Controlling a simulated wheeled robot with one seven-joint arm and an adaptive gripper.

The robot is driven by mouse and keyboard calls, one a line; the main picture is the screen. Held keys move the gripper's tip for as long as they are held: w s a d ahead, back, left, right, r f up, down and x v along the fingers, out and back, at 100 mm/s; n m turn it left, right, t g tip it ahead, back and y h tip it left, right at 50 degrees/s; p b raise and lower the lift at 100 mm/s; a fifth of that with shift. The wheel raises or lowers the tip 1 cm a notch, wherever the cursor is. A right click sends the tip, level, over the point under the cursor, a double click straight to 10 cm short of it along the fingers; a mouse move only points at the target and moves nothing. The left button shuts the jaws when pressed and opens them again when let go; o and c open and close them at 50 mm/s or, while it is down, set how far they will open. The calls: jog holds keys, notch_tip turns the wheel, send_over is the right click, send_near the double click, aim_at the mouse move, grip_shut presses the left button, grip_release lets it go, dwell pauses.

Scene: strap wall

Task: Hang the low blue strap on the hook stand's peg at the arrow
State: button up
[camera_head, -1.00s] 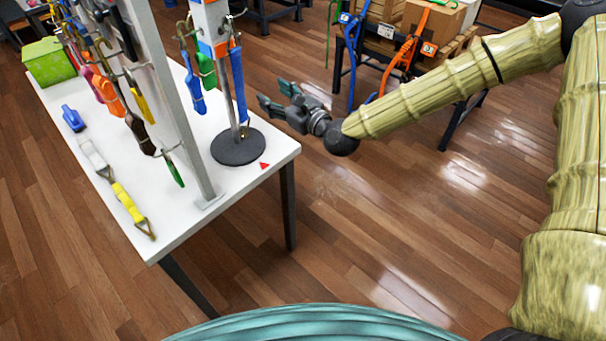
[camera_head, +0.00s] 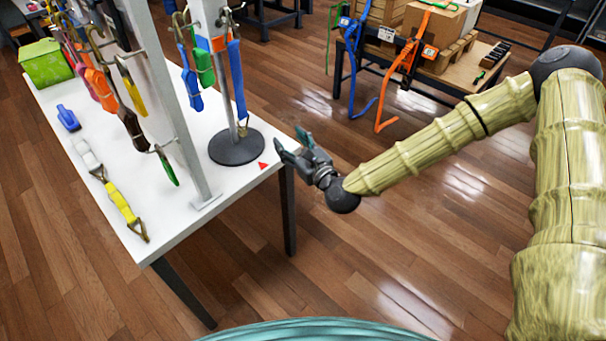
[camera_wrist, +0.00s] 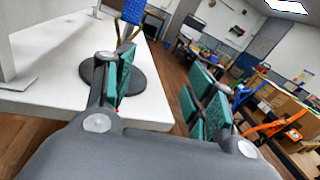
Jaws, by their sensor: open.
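The hook stand (camera_head: 237,149) has a round dark base on the white table and an upright post. A long blue strap (camera_head: 237,75) hangs on its right side, with its lower metal end close above the base. A shorter blue strap (camera_head: 190,85) and a green strap (camera_head: 204,66) hang to its left. A red arrow mark (camera_head: 263,166) lies on the tabletop in front of the base. My gripper (camera_head: 290,143) is open and empty, just right of the table edge. In the wrist view, a blue strap (camera_wrist: 133,12) hangs beyond the left finger. The peg is not clear.
A panel post (camera_head: 192,130) with several hanging straps stands left of the stand. A yellow strap (camera_head: 124,206) and a blue item (camera_head: 68,118) lie on the table (camera_head: 172,228). A bench with boxes (camera_head: 432,25) stands at the back right. Open floor surrounds my arm.

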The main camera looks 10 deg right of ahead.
jog(key=s+a+f+n+g+h+b, duration=0.15)
jog(key=s+f+n+g, duration=0.25)
jog(key=s+f+n, duration=0.55)
jog(key=s+a+f+n+g+b, duration=0.15)
jog(key=s+f+n+g, duration=0.3)
jog(key=s+f, duration=1.05)
jog(key=s+d+f+n+g+h, duration=0.3)
jog(key=s+d+f+n+g, duration=0.1)
jog(key=s+d+n, duration=0.3)
jog(key=s+d+f+n+g+h, duration=0.3)
jog(key=s+d+n, duration=0.5)
jog(key=s, duration=0.3)
jog(key=shift+s+d+f+g, duration=0.2)
jog(key=shift+d+f+g, duration=0.25)
jog(key=shift+d+f, duration=0.3)
